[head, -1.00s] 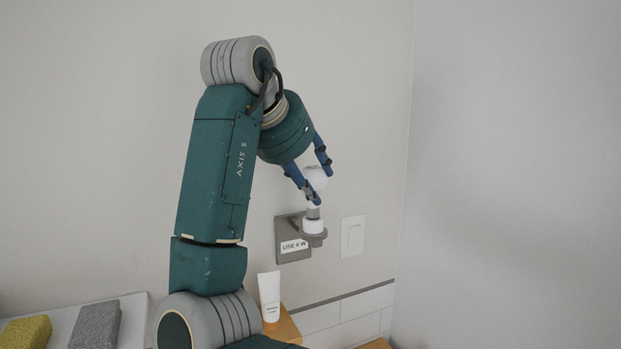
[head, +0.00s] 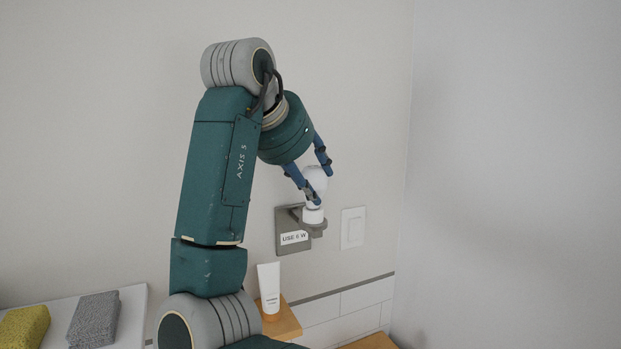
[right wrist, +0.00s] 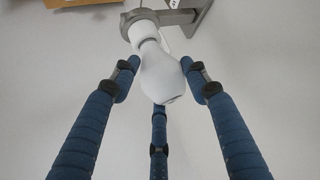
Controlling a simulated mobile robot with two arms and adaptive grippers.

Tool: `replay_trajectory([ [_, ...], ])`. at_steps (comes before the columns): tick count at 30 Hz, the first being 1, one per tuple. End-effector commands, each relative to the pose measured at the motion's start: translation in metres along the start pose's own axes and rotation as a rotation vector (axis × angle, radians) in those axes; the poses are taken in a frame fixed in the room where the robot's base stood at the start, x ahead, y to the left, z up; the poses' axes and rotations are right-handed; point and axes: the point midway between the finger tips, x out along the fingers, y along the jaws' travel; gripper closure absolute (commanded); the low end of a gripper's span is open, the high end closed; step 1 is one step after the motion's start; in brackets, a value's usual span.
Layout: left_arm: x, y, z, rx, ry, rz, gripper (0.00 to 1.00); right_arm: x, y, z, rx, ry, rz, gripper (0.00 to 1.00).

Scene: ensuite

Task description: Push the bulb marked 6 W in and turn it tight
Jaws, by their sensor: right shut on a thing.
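A white bulb (head: 316,178) stands upright in the white collar of the lamp socket (head: 313,216). Its metal base no longer shows, and no marking on the bulb is readable. The socket sits on a grey wall bracket (head: 283,217) with a "USE 6 W" label (head: 294,238). My right gripper (head: 322,187) comes down from the upper left with its blue fingers shut on the bulb. In the right wrist view the bulb (right wrist: 160,75) lies between three fingers, its neck at the socket collar (right wrist: 143,30). My left gripper is not in view.
A white switch plate (head: 353,228) is on the wall right of the bracket. A white tube (head: 269,291) stands on a wooden ledge (head: 284,322) below. A yellow sponge (head: 23,328) and a grey one (head: 95,320) lie at lower left. The right side is clear.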

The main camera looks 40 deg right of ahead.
Motion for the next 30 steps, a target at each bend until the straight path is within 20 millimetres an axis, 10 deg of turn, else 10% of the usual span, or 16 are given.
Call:
replay_trajectory([
  [30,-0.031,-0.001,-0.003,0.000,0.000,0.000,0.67,0.002,-0.003,0.003,0.116,-0.005,0.125,0.83],
])
